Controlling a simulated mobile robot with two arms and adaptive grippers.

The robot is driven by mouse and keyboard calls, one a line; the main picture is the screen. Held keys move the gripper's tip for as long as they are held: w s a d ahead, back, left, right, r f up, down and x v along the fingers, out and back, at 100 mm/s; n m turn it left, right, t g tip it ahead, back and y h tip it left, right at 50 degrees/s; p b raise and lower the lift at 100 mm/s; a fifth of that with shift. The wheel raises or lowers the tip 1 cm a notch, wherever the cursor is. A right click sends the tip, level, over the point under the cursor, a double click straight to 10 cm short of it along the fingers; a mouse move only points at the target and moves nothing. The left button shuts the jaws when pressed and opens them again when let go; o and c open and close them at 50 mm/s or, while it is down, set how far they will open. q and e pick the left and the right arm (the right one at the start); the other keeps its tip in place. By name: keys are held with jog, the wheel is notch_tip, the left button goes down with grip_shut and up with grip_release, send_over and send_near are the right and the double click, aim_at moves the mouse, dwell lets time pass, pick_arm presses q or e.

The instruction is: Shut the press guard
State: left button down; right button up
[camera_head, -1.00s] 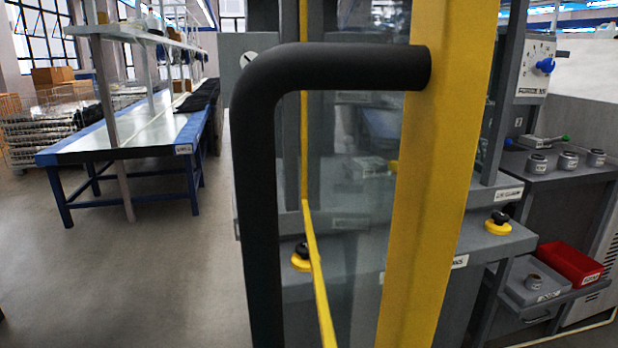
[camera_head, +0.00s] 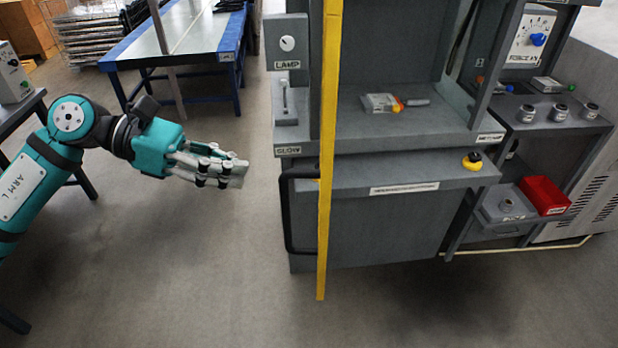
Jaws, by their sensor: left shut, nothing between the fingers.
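The press guard (camera_head: 327,150) shows nearly edge-on as a narrow upright yellow edge in front of the grey press (camera_head: 380,225). It stands swung out, and the press opening to its right is uncovered. Its black bar handle (camera_head: 287,215) sticks out on the left side of the yellow edge. My left gripper (camera_head: 238,173) is shut and empty, level in the air left of the handle, with a clear gap between them. The guard's panel and hinges cannot be made out. My right gripper is not in view.
A lamp box (camera_head: 287,45) and a lever panel (camera_head: 286,105) sit on the press's left side. A yellow-black button (camera_head: 472,161) is on its front ledge. A side stand with a red bin (camera_head: 543,195) is at right. A blue-edged bench (camera_head: 170,35) stands behind. The floor between is clear.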

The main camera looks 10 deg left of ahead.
pick_arm(q)
jog(key=d+f+y+p, duration=0.1)
jog(key=d+f+p, duration=0.3)
jog(key=d, duration=0.6)
jog(key=shift+w+f+m+g+y+p, duration=0.35)
jog(key=shift+w+m+p, duration=0.1)
jog(key=shift+p, duration=0.7)
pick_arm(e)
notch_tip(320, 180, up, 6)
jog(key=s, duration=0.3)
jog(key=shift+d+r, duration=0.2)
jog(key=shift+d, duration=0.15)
